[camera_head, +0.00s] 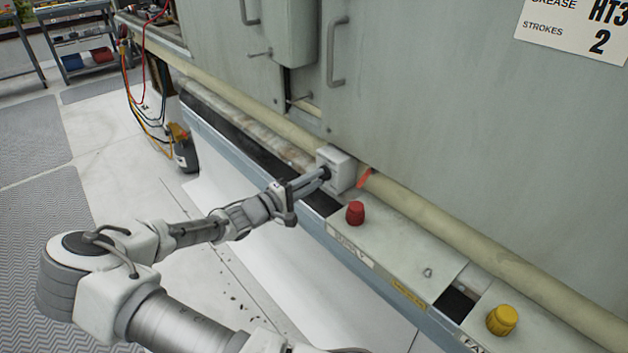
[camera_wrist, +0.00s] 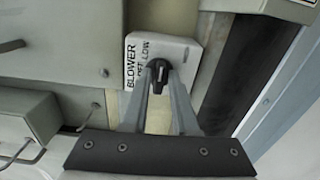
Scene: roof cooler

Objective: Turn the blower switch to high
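The blower switch is a black knob with a pale mark (camera_wrist: 160,72) on a small light box (camera_wrist: 182,54) in the wrist view. The box is lettered BLOWER, with LOW readable beside the knob; other lettering is partly hidden. In the head view the box (camera_head: 341,169) sits on the machine's ledge, and the knob faces my gripper. My gripper (camera_head: 322,174) reaches it from the left. In the wrist view its two fingertips (camera_wrist: 160,78) lie on either side of the knob, which fills the space between them. The knob's exact pointing direction is hard to read.
A red knob (camera_head: 355,212) and a yellow knob (camera_head: 502,320) stand on the ledge to the right. A beige pipe (camera_head: 440,228) runs behind. An orange tag-like piece (camera_head: 364,178) is beside the box. Cabinet doors with handles (camera_head: 336,50) rise behind. Open floor lies left.

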